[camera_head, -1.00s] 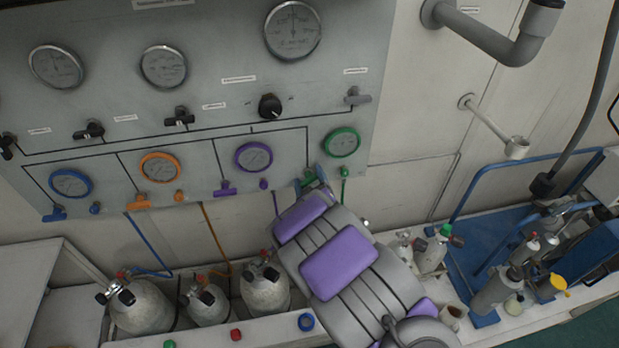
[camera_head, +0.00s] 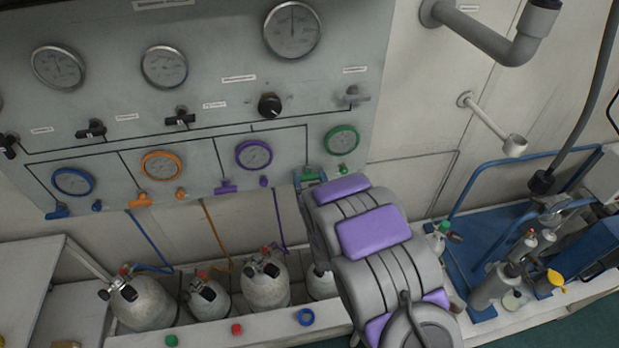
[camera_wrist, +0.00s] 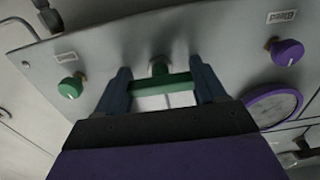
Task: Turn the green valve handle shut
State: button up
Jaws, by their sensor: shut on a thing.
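The green valve handle (camera_wrist: 162,86) is a green bar on a short round stem, below the green-rimmed gauge (camera_head: 341,140) on the panel. In the wrist view it lies crosswise between the two dark blue fingers of my gripper (camera_wrist: 163,90), with a finger at each end. My gripper is shut on it. In the head view the handle (camera_head: 310,175) shows only in part above my gripper (camera_head: 312,182), and my arm hides what lies below it.
A green knob (camera_wrist: 71,87) and a purple knob (camera_wrist: 287,52) flank the handle in the wrist view. Several grey cylinders (camera_head: 265,285) stand in a trough below the panel (camera_head: 215,60). A blue cart (camera_head: 490,240) with cylinders is at the right.

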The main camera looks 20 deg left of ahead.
jog(key=shift+f, duration=0.15)
jog(key=o, duration=1)
jog(key=shift+a, duration=0.1)
jog(key=shift+o, duration=0.2)
